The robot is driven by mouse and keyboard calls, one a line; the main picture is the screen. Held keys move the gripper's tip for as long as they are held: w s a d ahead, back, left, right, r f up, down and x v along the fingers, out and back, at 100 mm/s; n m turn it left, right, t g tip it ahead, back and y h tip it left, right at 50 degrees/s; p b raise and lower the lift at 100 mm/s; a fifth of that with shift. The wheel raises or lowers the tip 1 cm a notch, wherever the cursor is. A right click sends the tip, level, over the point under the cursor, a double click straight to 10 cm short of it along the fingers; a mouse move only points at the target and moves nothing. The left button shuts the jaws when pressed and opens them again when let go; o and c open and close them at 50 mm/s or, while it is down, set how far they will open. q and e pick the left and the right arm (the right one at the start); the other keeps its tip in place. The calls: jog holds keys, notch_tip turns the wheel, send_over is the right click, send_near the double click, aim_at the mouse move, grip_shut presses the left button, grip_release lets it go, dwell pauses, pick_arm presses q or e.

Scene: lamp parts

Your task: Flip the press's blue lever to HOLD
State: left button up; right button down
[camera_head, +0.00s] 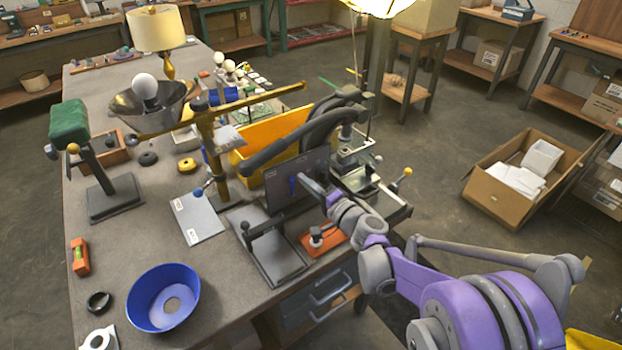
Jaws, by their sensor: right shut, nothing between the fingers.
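The press (345,105) stands near the right edge of the workbench, with dark curved tubes on top. A dark upright panel (283,203) on its near side carries a small blue lever (292,184), which looks roughly upright. A small pale label shows at the panel's left; its lettering is too small to read. My right gripper (305,181) reaches in from the lower right, shut and empty, with its tips close beside the lever's right side. I cannot tell whether they touch it. My left gripper is not in view.
A yellow bin (262,139) stands behind the panel. A brass stand (210,145) with a grey labelled plate (192,219) is to the left. A blue bowl (163,297) is at the front left.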

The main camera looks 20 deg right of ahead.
aim_at(290, 179)
jog(key=n, duration=0.1)
jog(key=a, duration=0.1)
jog(key=n+p, duration=0.1)
jog(key=shift+s+a+r+n, duration=0.3)
jog(key=shift+a, duration=0.1)
jog(key=shift+s+a+n+p, duration=0.25)
jog(key=shift+a+n, duration=0.25)
jog(key=shift+n, duration=0.5)
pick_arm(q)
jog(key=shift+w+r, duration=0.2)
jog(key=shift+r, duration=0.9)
pick_arm(e)
jog(key=shift+a, duration=0.35)
jog(key=shift+f, duration=0.1)
jog(key=shift+s, duration=0.1)
